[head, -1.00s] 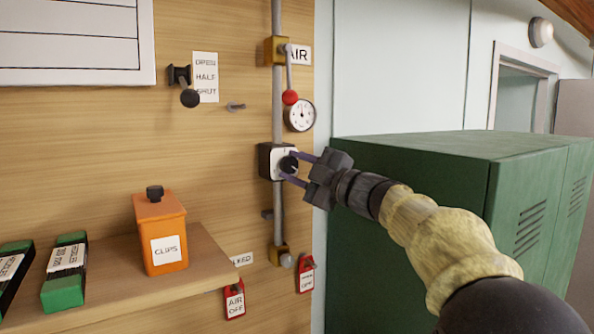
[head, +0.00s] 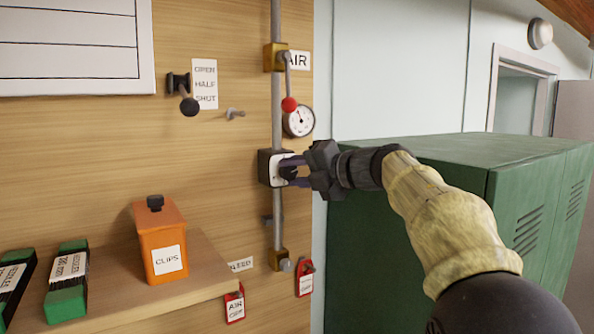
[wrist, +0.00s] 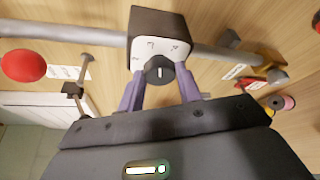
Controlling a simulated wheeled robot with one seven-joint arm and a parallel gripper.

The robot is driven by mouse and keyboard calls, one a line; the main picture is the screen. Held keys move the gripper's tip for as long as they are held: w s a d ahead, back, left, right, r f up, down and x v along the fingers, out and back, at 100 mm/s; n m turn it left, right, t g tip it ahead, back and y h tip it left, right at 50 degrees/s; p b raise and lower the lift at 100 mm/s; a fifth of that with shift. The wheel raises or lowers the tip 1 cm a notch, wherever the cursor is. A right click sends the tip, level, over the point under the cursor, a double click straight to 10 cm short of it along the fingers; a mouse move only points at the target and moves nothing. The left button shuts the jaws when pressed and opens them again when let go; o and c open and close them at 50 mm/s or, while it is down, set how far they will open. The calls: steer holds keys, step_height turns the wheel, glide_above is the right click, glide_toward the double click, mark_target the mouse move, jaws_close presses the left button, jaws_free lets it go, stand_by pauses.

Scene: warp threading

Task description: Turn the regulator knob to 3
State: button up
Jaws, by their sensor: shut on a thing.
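The regulator is a dark box with a white numbered face (head: 276,170) on the vertical pipe. Its round black knob (wrist: 158,70) has a pale pointer line and sits between my fingers in the wrist view. My gripper (head: 290,172) is shut on the knob, with one purple finger on each side of it. In the wrist view my gripper (wrist: 160,88) reaches in from below. A few small figures show on the face (wrist: 174,47) around the knob, too small to read surely. In the head view the fingers partly hide the knob.
A red-knobbed lever (head: 289,104) and a round gauge (head: 299,121) are just above the regulator. Red tags (head: 235,306) hang below. An orange clips box (head: 160,243) stands on the shelf (head: 210,275). Green lockers (head: 410,230) stand to the right, behind my arm.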

steer(key=shift+f+n+h, duration=0.1)
steer(key=shift+n+h, duration=0.5)
steer(key=shift+n, duration=0.4)
steer(key=shift+f, duration=0.1)
steer(key=o, duration=1)
steer(key=shift+s+r, duration=0.1)
steer(key=shift+r, duration=0.1)
steer(key=b+v, duration=0.4)
steer(key=v, duration=1.3)
steer(key=shift+s+b, duration=0.15)
steer(key=shift+b, duration=0.15)
